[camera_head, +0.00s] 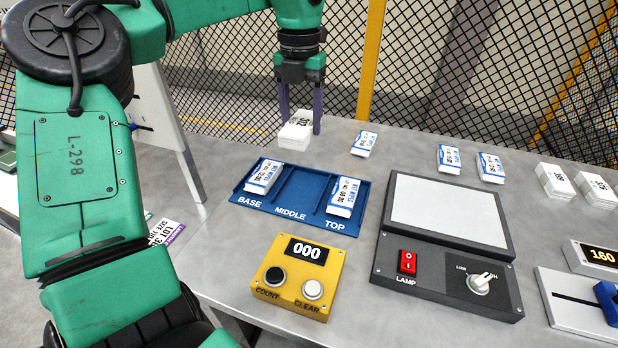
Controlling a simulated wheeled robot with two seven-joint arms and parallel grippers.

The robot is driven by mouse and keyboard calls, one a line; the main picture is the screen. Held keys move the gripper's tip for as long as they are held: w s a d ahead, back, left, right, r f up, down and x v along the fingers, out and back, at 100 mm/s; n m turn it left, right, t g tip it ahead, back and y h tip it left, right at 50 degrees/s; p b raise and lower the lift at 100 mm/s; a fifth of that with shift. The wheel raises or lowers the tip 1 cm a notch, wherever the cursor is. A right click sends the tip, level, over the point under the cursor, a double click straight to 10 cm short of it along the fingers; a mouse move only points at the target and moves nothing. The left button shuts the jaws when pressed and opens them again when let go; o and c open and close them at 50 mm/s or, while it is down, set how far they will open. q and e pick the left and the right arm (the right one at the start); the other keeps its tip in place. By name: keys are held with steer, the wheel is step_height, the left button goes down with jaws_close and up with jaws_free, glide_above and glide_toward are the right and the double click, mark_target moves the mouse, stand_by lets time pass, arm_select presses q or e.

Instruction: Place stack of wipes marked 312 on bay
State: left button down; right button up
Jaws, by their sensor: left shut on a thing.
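My left gripper (301,112) points down at the back of the grey table, its purple fingers shut on a white stack of wipes (296,132). The stack has dark print on top, too small and partly covered to read as 312. It is at table level; I cannot tell whether it touches the table. A blue tray (283,208) in front has places lettered BASE, MIDDLE and TOP. A blue-and-white packet (263,177) lies in BASE and another packet (344,196) in TOP; MIDDLE is empty. No place labelled bay shows. My right gripper is out of view.
Loose packets (364,143) (448,159) (490,168) and white stacks (555,182) (597,189) line the back. A yellow counter (300,277) reads 000. A lamp box (446,250) with a pale panel stands right of the tray. A mesh fence is behind.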

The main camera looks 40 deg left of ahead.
arm_select(q)
glide_above(302, 190)
step_height(302, 190, down, 6)
step_height(302, 190, down, 8)
steer(key=shift+f+p, duration=0.25)
steer(key=shift+p, duration=0.35)
steer(key=shift+f, duration=0.35)
steer(key=shift+w, duration=0.15)
steer(key=shift+f, duration=0.15)
steer(key=shift+c, duration=1.9)
jaws_free()
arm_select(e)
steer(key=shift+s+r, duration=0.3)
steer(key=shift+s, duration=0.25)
